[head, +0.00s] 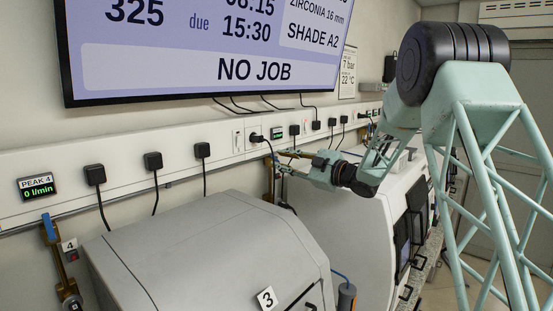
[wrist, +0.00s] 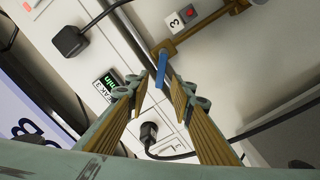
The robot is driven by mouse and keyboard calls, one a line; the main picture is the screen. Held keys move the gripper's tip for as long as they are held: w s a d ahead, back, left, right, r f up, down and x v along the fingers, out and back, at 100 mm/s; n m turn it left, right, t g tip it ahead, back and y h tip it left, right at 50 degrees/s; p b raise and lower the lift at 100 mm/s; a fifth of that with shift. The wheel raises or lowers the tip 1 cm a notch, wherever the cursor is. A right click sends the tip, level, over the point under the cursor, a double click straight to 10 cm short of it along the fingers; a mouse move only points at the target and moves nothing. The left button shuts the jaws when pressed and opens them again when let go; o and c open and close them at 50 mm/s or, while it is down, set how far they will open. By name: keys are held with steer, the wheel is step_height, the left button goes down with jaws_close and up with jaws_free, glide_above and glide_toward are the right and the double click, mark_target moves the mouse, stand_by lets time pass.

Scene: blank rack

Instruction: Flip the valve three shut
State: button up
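A green-lit meter (wrist: 118,82), a black plug (wrist: 70,40) and another plug (wrist: 149,132) with cables are close around my fingers. Valve four (head: 60,250) is at the far left. The grey machine marked 3 (head: 190,250) stands in front of the wall rail.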

mark_target(274, 159)
steer(key=shift+x, duration=1.35)
steer(key=shift+c, duration=0.9)
jaws_close()
